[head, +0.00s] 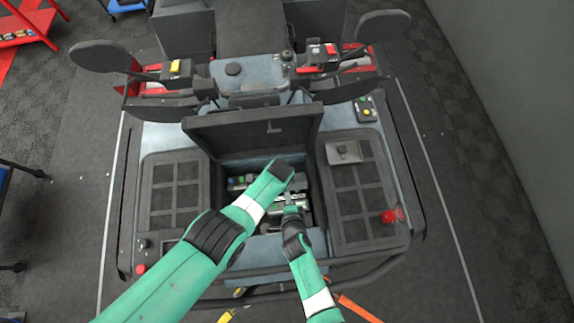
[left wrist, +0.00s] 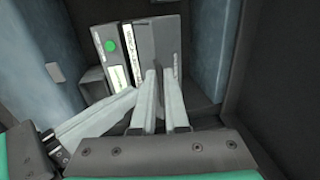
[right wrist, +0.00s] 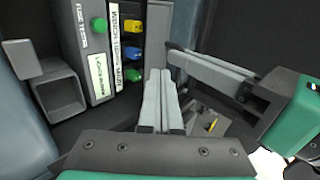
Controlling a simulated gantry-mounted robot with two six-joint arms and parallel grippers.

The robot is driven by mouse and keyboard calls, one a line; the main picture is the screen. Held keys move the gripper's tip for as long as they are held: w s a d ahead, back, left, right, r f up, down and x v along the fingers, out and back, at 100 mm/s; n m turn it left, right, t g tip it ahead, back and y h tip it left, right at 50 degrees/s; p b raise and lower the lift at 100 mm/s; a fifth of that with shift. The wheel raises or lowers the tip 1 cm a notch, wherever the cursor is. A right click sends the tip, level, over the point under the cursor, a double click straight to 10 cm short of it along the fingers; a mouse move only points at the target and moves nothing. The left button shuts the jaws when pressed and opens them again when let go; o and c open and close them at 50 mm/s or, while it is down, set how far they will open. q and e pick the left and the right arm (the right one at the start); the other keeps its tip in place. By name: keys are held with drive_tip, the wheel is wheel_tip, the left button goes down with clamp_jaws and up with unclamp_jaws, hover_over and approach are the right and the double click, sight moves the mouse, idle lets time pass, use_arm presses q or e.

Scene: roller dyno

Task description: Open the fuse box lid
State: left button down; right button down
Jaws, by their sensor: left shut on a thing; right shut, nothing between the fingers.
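The fuse box (right wrist: 102,45) is a dark grey block with a green button, white labels and yellow, blue and green fuses, deep in the machine's compartment. Its grey lid (right wrist: 157,30) stands out beside the fuse row, which is exposed in the right wrist view. The lid also shows in the left wrist view (left wrist: 158,40). My left gripper (left wrist: 160,73) is shut on the lid's edge and reaches in from the right in the right wrist view (right wrist: 174,54). My right gripper (right wrist: 160,72) is shut and empty, in front of the box. The head view shows little of the box.
The large black compartment cover (head: 255,128) stands raised at the back. Compartment walls closely surround both grippers. A small open grey bin (right wrist: 58,95) sits left of the fuse box. A red knob (head: 389,216) is on the right panel (head: 362,190).

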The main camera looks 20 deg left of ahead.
drive_tip(key=shift+w+a+r, duration=0.1)
drive_tip(key=shift+w+a, duration=0.1)
drive_tip(key=shift+w, duration=0.25)
drive_tip(key=shift+w+a+r, duration=0.1)
drive_tip(key=shift+w+a, duration=0.05)
drive_tip(key=shift+w, duration=0.25)
